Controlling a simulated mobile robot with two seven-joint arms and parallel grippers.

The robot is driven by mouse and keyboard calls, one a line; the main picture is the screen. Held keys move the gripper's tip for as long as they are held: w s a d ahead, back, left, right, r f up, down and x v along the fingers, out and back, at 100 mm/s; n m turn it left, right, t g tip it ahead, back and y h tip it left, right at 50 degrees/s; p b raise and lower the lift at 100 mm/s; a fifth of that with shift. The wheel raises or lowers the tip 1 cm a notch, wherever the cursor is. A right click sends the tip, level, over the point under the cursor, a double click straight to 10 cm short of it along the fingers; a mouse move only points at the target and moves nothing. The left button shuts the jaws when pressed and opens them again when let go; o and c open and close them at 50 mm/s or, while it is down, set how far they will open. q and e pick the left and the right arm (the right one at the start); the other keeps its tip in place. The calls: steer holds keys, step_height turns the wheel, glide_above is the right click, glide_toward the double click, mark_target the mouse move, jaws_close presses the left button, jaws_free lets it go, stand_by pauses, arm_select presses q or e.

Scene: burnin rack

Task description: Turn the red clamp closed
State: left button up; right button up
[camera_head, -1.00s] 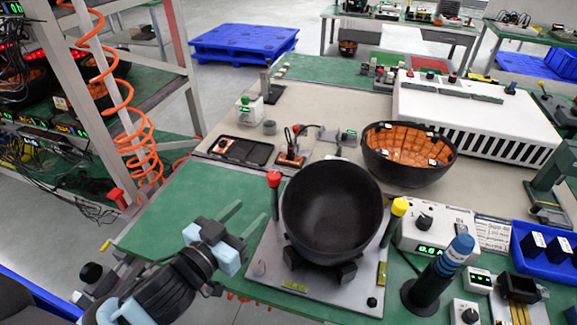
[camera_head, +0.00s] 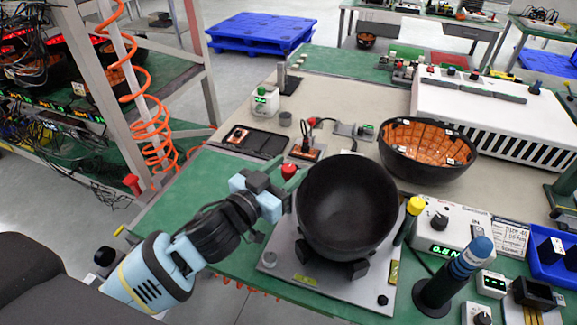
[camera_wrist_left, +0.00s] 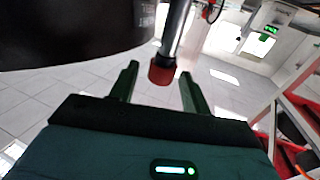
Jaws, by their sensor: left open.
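The red clamp (camera_head: 289,170) is a red-capped post at the left side of the black bowl (camera_head: 346,210), on a grey base plate (camera_head: 290,262). In the left wrist view the red cap (camera_wrist_left: 162,74) on its metal rod shows between my two spread fingers, near their tips. I cannot tell whether it touches either finger. My left gripper (camera_head: 279,182) is open beside the clamp; in the head view it partly hides the clamp's post. A yellow-capped clamp (camera_head: 413,208) stands at the bowl's right side. My right gripper is not in view.
A second bowl with an orange inside (camera_head: 428,150) sits behind the black bowl. A control box with a green display (camera_head: 446,235) and a blue-topped dark post (camera_head: 455,270) stand to the right. The green table top (camera_head: 195,200) at the left is mostly clear.

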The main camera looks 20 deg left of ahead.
arm_select(q)
steer(key=shift+w+d, duration=0.25)
steer(key=shift+w, duration=0.4)
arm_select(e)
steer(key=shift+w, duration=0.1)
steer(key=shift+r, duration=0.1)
arm_select(q)
steer(key=c, duration=1)
steer(key=shift+o, duration=0.2)
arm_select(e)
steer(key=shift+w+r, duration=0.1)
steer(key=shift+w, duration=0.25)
